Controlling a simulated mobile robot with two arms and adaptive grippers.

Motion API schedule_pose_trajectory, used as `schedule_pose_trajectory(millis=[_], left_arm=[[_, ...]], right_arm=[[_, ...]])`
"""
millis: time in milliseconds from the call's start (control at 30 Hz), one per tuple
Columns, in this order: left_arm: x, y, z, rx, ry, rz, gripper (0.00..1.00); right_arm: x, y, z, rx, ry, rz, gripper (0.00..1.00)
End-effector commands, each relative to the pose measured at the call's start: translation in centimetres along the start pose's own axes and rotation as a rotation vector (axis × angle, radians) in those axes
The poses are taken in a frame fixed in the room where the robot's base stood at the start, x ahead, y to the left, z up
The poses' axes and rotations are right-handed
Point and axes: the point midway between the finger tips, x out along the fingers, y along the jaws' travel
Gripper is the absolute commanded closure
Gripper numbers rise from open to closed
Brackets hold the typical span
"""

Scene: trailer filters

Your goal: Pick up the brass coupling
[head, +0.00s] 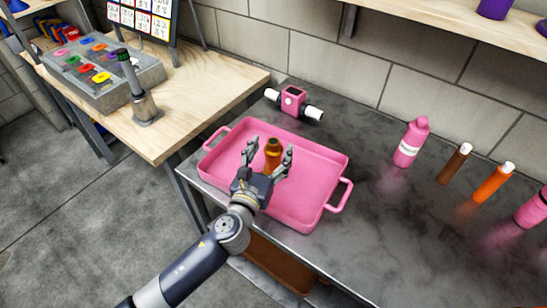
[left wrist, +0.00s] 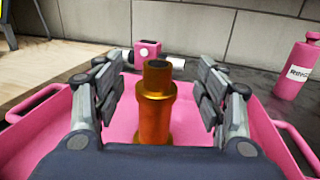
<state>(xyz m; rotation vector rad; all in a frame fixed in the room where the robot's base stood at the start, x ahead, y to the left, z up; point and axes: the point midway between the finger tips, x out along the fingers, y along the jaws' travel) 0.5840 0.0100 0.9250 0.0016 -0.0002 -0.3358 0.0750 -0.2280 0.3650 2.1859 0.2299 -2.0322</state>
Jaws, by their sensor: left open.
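The brass coupling (head: 273,152) is an amber-gold stepped cylinder. It stands upright inside the pink tray (head: 320,205). It also shows in the left wrist view (left wrist: 155,110), centred between the fingers, with its lower end hidden by the gripper's palm. My left gripper (head: 268,152) is open, with one finger on each side of the coupling. In the left wrist view (left wrist: 158,95) a gap shows between the coupling and each finger. My right gripper is in neither view.
A pink block with white pipe ends (head: 293,101) stands behind the tray. A pink bottle (head: 411,142), a brown bottle (head: 454,163) and an orange bottle (head: 493,182) stand to the right on the dark counter (head: 370,240). A wooden table (head: 200,110) adjoins at left.

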Motion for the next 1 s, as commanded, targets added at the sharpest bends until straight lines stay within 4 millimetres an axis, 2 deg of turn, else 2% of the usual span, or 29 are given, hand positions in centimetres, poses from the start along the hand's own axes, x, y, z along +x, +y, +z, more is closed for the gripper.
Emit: schedule_pose_trajectory(millis=[33,200,500,800,1000], left_arm=[[0.9,0.2,0.3,0.000,-0.002,0.001,0.35],[2.9,0.3,0.1,-0.001,-0.001,0.001,0.35],[3.3,0.3,0.1,-0.001,0.000,0.000,0.35],[3.3,0.3,0.1,-0.002,0.000,0.000,1.00],[3.3,0.3,0.2,-0.002,-0.002,0.000,1.00]], right_arm=[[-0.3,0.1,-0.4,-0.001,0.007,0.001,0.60],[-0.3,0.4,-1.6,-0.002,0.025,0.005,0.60],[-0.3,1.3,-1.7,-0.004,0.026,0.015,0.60],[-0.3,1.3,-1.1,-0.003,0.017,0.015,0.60],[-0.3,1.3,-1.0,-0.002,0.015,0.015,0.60]])
